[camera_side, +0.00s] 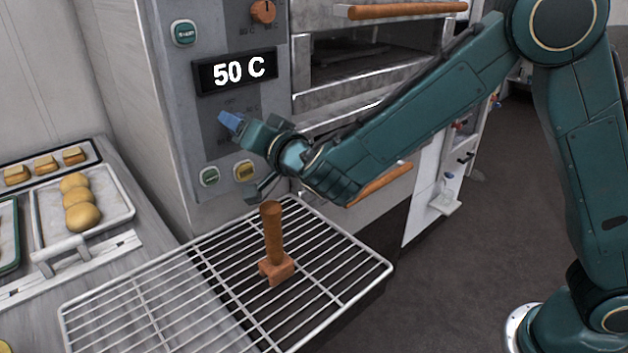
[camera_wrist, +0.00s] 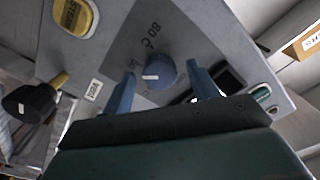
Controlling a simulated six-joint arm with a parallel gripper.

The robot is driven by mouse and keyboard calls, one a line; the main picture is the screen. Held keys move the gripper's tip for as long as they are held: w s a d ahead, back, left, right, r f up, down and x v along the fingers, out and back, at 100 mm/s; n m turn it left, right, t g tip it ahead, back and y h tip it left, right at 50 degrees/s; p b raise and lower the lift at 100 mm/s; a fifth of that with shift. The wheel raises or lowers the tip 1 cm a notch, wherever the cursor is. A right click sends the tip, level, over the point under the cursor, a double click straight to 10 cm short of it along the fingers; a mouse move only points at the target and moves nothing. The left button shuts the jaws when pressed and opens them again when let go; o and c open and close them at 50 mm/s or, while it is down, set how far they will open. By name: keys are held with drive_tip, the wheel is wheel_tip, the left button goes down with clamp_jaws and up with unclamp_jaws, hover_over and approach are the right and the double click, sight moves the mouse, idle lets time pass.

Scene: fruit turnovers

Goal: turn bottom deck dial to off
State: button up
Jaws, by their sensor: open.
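The blue round dial (camera_wrist: 160,75) sits on a dark plate on the grey control panel in the wrist view. A short white mark on it points to the left in that view, and an "80 C" marking is printed above it. My gripper (camera_wrist: 161,68) is open, with one blue finger on each side of the dial and apparent gaps between. In the side view my gripper (camera_side: 262,150) is at the lower part of the panel. A blue piece shows there beside it; I cannot tell whether it is dial or fingertip.
The panel has a display (camera_side: 236,72) reading 50 C, an orange upper dial (camera_side: 263,12), a green button (camera_side: 209,176) and a yellow button (camera_side: 243,170). A wire rack (camera_side: 150,290) with a wooden-handled tool (camera_side: 273,235) lies below my gripper. A pastry tray (camera_side: 110,222) stands left.

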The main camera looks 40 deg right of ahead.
drive_tip(key=shift+w, duration=0.1)
drive_tip(key=c, duration=1)
drive_tip(key=shift+n, duration=0.8)
